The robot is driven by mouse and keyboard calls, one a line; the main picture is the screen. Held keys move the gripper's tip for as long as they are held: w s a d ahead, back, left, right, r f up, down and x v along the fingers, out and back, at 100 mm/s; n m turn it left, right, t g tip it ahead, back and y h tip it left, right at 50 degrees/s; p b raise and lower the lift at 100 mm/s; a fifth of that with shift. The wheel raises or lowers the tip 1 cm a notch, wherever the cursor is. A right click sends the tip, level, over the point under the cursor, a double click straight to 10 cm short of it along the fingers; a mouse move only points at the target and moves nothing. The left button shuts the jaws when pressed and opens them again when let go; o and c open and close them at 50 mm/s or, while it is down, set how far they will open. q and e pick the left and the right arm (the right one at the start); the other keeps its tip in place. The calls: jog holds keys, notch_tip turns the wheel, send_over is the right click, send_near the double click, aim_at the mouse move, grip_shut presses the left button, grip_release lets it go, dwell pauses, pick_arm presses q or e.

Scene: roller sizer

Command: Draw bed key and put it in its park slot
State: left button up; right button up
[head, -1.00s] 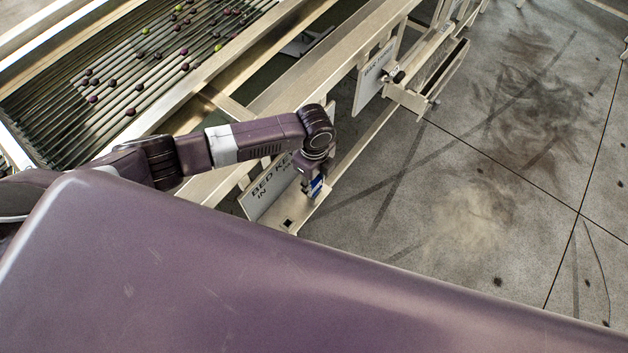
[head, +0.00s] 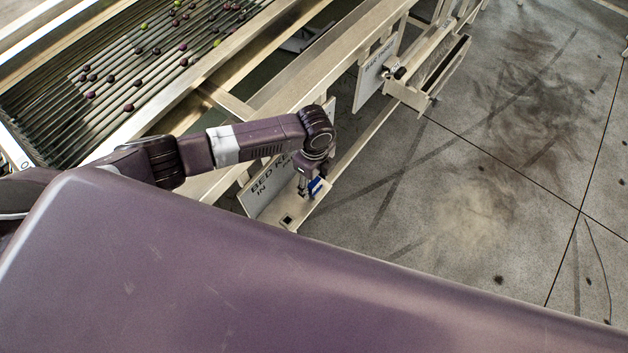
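My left gripper (head: 308,190) points down at the small bracket shelf (head: 292,217) in front of the sign lettered "BED KEY IN" (head: 259,191). A small blue thing, likely the bed key (head: 316,187), shows right at its fingertips. The fingers are small and partly hidden, so I cannot tell whether they are shut on it. A dark square slot (head: 287,219) lies open in the shelf, to the lower left of the gripper. A second sign (head: 374,72) stands farther along the frame. My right gripper is not in view.
The roller bed (head: 140,70) with several dark and green fruits fills the upper left. Metal rails (head: 300,75) run beside it. A long narrow tray (head: 447,68) and a dark knob (head: 399,72) sit beyond the second sign.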

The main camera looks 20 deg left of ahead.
aim_at(314, 183)
pick_arm(q)
jog(key=shift+r, duration=0.1)
notch_tip(314, 183, up, 12)
dwell(0.6)
jog(key=shift+f, duration=0.2)
dwell(0.3)
